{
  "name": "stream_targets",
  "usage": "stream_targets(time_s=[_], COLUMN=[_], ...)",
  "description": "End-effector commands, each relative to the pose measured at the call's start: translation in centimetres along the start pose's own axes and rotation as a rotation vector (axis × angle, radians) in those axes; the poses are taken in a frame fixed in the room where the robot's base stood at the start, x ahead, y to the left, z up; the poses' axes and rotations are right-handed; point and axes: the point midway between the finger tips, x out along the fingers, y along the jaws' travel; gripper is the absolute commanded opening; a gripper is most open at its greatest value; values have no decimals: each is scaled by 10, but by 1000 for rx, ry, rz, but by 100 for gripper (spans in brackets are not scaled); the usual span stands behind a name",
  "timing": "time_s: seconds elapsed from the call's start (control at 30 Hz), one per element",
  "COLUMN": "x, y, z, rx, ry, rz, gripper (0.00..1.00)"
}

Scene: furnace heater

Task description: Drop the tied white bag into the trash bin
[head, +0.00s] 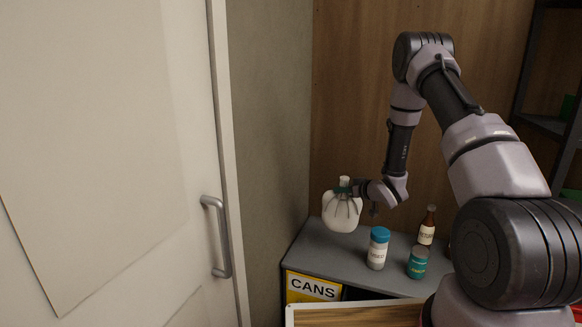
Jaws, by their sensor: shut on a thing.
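The tied white bag (342,214) hangs upright from my gripper (346,188) in the head view. My gripper is shut on the bag's neck, just below its pale knotted top. The bag appears over the back left part of a grey shelf top (318,256). Whether its bottom touches the surface is hard to tell. I cannot make out a trash bin in this view.
A white bottle with a blue cap (377,249), a teal can (417,263) and a brown bottle (427,226) stand on the shelf top. A yellow "CANS" sign (313,287) is on its front. A white door with a handle (219,238) is at left.

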Motion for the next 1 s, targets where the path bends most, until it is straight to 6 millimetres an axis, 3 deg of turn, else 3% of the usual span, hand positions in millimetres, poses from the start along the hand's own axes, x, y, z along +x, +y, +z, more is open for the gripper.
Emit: stream_targets(time_s=[0.17,0.43,0.6,1.0], x=[-41,-94,-106,-113], y=[12,27,30,27], z=[-19,-25,-24,-26], rx=[82,152,164,165], ry=[2,-14,-20,-18], rz=[213,434,478,481], gripper=[0,0,0,0])
